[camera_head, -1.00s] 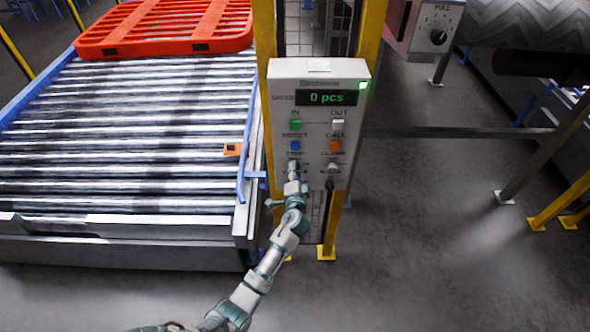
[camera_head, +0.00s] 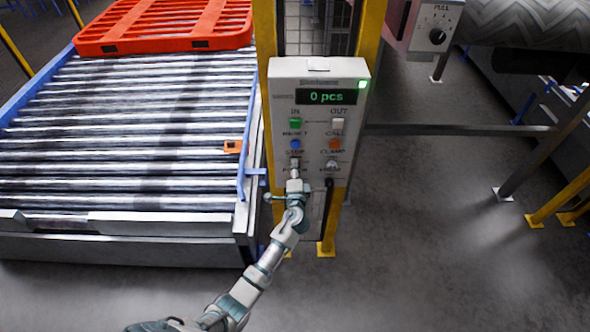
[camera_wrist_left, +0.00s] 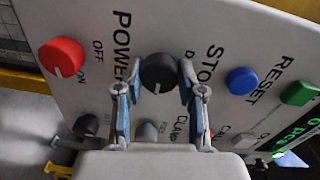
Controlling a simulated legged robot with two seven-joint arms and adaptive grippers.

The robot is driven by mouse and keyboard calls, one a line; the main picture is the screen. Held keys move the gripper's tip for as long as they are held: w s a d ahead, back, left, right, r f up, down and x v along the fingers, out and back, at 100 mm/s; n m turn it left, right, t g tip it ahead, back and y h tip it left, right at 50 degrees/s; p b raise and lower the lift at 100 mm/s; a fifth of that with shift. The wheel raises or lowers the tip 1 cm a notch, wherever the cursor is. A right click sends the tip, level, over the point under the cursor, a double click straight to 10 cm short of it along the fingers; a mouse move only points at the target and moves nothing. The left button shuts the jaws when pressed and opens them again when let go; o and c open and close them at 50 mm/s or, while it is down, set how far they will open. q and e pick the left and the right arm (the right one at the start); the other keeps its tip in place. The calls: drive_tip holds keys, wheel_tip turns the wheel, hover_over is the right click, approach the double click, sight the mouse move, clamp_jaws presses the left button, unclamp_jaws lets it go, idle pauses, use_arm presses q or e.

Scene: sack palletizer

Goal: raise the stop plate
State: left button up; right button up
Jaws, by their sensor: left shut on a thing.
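The control panel (camera_head: 319,115) stands between yellow posts, with a lit display reading 0 pcs. A black rotary knob (camera_wrist_left: 158,72) sits beside the STOP label in the left wrist view. My left gripper (camera_head: 295,180) reaches up to this knob below the STOP label in the head view. In the left wrist view its two fingers (camera_wrist_left: 158,84) are closed on the knob, one on each side. A light grey plate (camera_head: 158,224) lies low along the near end of the roller conveyor; I cannot tell whether it is the stop plate. My right gripper is not in view.
A red power knob (camera_wrist_left: 63,57), a blue button (camera_wrist_left: 242,81) and a green button (camera_wrist_left: 299,93) are near the fingers. An orange pallet (camera_head: 165,27) lies on the far end of the roller conveyor (camera_head: 130,130).

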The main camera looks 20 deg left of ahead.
use_arm(q)
drive_tip(key=o, duration=1.1)
drive_tip(key=shift+d+f, duration=0.15)
drive_tip(key=shift+f, duration=0.1)
drive_tip(key=shift+o, duration=0.2)
drive_tip(key=shift+r, duration=0.1)
drive_tip(key=v, duration=1.2)
drive_tip(key=shift+d, duration=0.1)
